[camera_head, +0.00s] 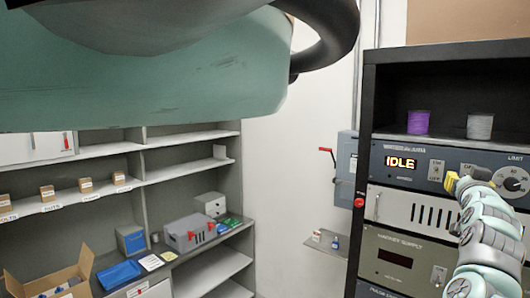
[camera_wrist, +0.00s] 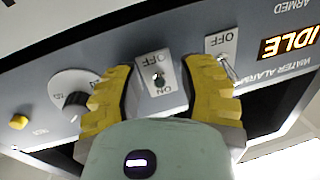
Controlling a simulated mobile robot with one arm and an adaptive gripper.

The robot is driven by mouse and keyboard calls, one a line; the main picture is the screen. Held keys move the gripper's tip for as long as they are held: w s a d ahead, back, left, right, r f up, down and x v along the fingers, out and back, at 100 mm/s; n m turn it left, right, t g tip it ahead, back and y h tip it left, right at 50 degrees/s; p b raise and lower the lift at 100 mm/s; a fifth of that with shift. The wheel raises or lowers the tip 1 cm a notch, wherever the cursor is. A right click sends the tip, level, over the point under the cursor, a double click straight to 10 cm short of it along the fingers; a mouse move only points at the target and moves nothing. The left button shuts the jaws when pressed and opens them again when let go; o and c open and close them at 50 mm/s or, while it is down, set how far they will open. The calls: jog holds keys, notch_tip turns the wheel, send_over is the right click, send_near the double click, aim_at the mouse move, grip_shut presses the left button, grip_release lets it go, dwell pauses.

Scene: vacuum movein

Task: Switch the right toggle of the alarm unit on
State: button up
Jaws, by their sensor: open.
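The alarm unit (camera_head: 408,148) is a blue-grey panel on the black rack, with an amber IDLE display (camera_head: 400,163). In the upside-down wrist view its right toggle (camera_wrist: 158,79) sits on a white OFF/ON plate between my fingers. Its lever is seen nearly end-on, so I cannot tell its position. The other toggle (camera_wrist: 227,70) is just outside the finger on the picture's right. My gripper (camera_head: 466,178) is at the panel face, its yellow fingers apart on either side of the right toggle's plate. It also shows in the wrist view (camera_wrist: 160,70). Contact with the lever is unclear.
A LIMIT dial (camera_head: 514,180) is right of my gripper; it also shows in the wrist view (camera_wrist: 75,95), with a yellow button (camera_wrist: 18,122) beyond. Purple (camera_head: 418,122) and grey (camera_head: 479,126) spools stand above. The Harvest supply unit (camera_head: 392,255) is below.

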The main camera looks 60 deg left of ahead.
grip_shut()
dwell(0.4)
